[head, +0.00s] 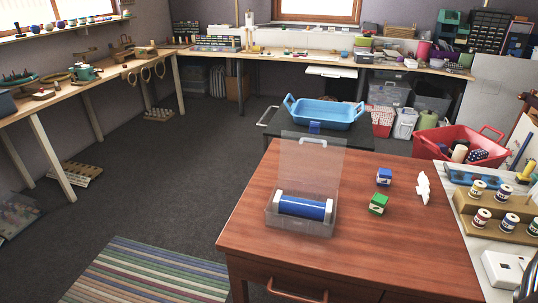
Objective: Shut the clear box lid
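The clear box (285,222) sits on the brown wooden table near its left front side. Its see-through lid (309,165) stands open and upright at the back, with a pale handle at its top edge. A blue roll with white ends (303,207) lies inside the box. Neither of my grippers shows in the head view.
On the table (390,255) are a blue small box (384,177), a green small box (377,204) and a white figure-like piece (423,188). A blue tray (325,112) stands behind on a dark surface. Thread spools on a wooden rack (468,205) are at right. The table front is clear.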

